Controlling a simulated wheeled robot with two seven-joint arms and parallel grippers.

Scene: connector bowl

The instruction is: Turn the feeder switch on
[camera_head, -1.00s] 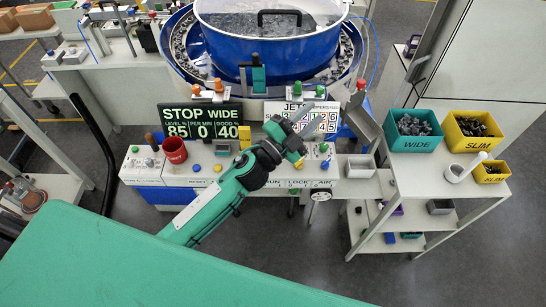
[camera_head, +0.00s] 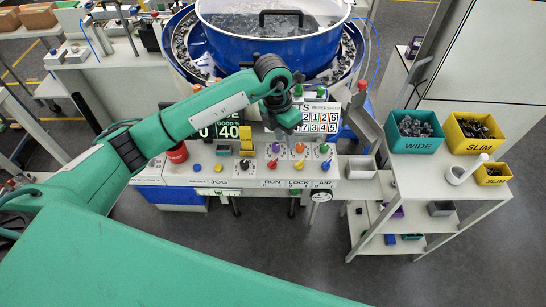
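The feeder's control panel (camera_head: 235,175) runs along the front of the blue bowl feeder (camera_head: 275,45). It carries a dark selector knob (camera_head: 245,165), more small knobs in the same row, and purple (camera_head: 276,147), orange (camera_head: 299,147) and green (camera_head: 324,148) knobs. Labels below read JOG, RUN and LOCK; one further right is hard to read. I cannot tell which control is the feeder switch. My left gripper (camera_head: 284,130) points down at the panel's back edge, just behind the purple and orange knobs. Its fingers are too blurred to tell open from shut. My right gripper is out of view.
My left forearm covers much of the status display (camera_head: 232,131). A grey chute (camera_head: 366,123) stands right of the panel.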

